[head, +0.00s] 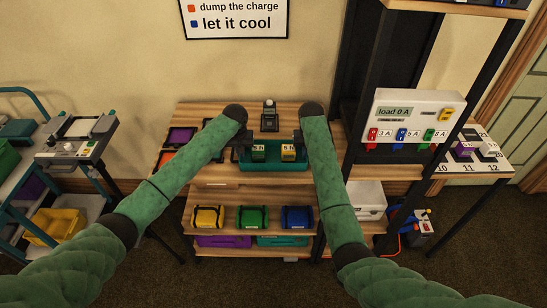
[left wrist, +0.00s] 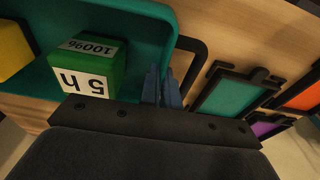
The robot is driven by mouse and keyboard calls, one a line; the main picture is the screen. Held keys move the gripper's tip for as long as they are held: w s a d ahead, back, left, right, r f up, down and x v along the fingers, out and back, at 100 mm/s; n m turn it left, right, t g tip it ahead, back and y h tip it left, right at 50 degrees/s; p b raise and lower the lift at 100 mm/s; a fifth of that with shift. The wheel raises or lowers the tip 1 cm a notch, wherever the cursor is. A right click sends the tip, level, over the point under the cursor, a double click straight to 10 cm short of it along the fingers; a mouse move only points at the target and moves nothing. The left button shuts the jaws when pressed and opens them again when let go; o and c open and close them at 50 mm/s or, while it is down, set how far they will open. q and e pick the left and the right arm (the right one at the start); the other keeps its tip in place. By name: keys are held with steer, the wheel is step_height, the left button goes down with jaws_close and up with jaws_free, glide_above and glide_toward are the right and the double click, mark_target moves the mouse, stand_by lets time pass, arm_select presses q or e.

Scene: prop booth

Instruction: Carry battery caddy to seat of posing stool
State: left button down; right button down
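The battery caddy (head: 272,164) is a teal open tray at the middle of the head view, above the front of the wooden bench top. I cannot tell whether it touches the bench. It holds a green battery (left wrist: 100,62) marked 5 h and a yellow one (head: 288,153). A black end loop (left wrist: 203,55) shows in the left wrist view. My left gripper (left wrist: 163,85) has its fingers close together at that end, seemingly shut on the caddy's edge. My right gripper (head: 299,140) is at the caddy's right end; its fingers are too small to read. I see no posing stool.
The bench (head: 215,176) has framed coloured outlines at left and yellow, green and blue cases on its shelf. A meter panel (head: 415,122) stands at right beside a numbered table (head: 475,165). A cart with a yellow bin (head: 55,226) stands at left. Carpet is clear in front.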

arm_select(q)
steer(key=shift+r, duration=0.2)
arm_select(e)
steer(key=shift+r, duration=0.2)
